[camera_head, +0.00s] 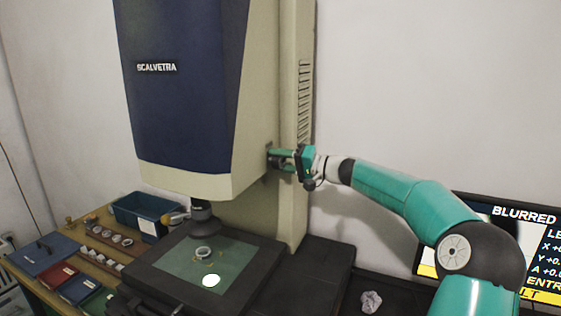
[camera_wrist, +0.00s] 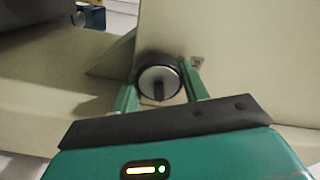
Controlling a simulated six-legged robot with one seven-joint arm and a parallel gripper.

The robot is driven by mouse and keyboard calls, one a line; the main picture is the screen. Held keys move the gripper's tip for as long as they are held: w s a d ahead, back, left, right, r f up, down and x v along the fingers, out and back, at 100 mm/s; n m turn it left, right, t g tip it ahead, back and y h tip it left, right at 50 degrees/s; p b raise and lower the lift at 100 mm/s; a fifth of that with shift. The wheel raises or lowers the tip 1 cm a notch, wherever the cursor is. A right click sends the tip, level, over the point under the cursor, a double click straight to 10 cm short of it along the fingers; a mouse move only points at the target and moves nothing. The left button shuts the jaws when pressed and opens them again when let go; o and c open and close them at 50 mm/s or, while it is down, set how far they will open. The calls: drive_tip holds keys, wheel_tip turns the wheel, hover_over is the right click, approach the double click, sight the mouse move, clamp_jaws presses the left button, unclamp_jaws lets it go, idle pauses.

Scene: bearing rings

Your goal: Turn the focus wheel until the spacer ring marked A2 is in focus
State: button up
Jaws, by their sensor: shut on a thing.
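The focus wheel (camera_wrist: 159,83) is a round knob with a dark rim and a pale face with a dark bar. It sits on the side of the beige measuring machine column. My gripper (camera_wrist: 161,90) has a green finger on each side of the wheel and is shut on it. In the head view my gripper (camera_head: 281,160) reaches the machine's right side, and the wheel is mostly hidden there. A metallic spacer ring (camera_head: 203,253) lies on the greenish stage plate (camera_head: 232,272) under the lens (camera_head: 203,212). Its marking is too small to read.
A monitor (camera_head: 530,240) at the right shows "BLURRED" and is partly hidden by my arm. A bright spot lies on the stage. Crumpled paper (camera_head: 371,301) lies right.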

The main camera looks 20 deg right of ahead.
drive_tip(key=shift+d+f+m, duration=0.1)
drive_tip(key=shift+m, duration=1.7)
drive_tip(key=o, duration=1)
drive_tip(key=shift+s, duration=0.1)
drive_tip(key=v, duration=1.3)
drive_tip(key=shift+s+d, duration=0.2)
